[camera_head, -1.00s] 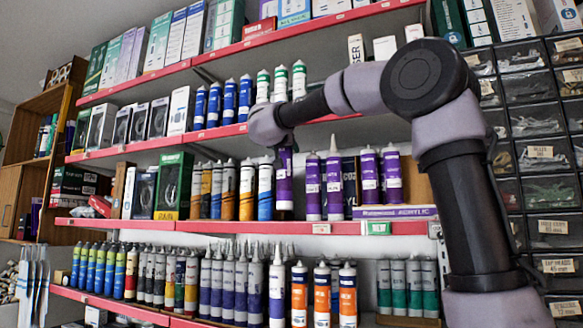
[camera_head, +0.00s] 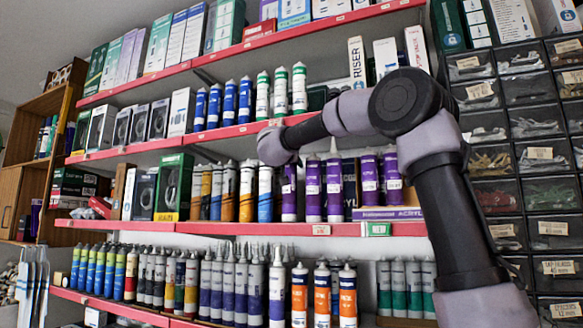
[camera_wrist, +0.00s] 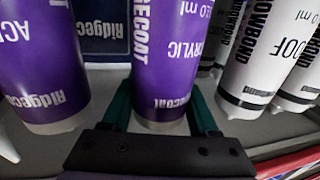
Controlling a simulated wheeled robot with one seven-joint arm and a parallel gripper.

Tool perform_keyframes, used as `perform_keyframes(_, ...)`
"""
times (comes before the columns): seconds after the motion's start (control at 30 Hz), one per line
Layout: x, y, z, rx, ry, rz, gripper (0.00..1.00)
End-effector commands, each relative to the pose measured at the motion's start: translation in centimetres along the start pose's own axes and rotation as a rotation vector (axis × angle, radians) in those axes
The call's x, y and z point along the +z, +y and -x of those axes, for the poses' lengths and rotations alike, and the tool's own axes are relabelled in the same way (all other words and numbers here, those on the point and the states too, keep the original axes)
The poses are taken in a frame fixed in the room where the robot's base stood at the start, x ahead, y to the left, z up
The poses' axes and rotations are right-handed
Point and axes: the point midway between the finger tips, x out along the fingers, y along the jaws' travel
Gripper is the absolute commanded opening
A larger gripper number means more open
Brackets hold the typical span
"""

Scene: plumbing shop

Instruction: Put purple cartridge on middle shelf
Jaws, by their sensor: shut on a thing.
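The purple cartridge (camera_head: 289,197) stands upright at the left end of the purple cartridges on the middle shelf (camera_head: 270,229). Its base is at about shelf level; I cannot tell whether it touches. My gripper (camera_wrist: 160,112) is shut on it, with a green finger on either side. The held purple cartridge fills the middle of the wrist view (camera_wrist: 163,60). In the head view my wrist covers its top and the fingers are mostly hidden.
Another purple cartridge (camera_head: 313,190) stands close on the right, and more stand beyond it. White-and-blue cartridges (camera_head: 265,190) stand close on the left. The shelf above (camera_head: 235,131) holds blue and green cartridges near my wrist. Drawers (camera_head: 540,150) line the right side.

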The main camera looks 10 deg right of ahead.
Motion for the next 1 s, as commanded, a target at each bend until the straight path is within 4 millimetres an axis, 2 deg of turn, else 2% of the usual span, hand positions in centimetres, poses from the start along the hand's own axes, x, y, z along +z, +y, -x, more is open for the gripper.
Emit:
perform_keyframes(0.43,0.6,0.0,0.1,0.0,0.002,0.0,0.0)
perform_keyframes(0.47,0.8,0.0,0.0,0.0,0.0,0.0,0.64)
perform_keyframes(0.5,0.7,0.0,0.0,0.0,0.0,0.0,0.79)
perform_keyframes(0.53,0.7,0.0,0.0,0.0,0.0,0.0,0.9)
perform_keyframes(0.9,0.4,0.0,0.0,0.0,0.0,-0.001,0.9)
perform_keyframes(1.0,0.4,-0.1,1.1,-0.002,0.001,0.001,0.9)
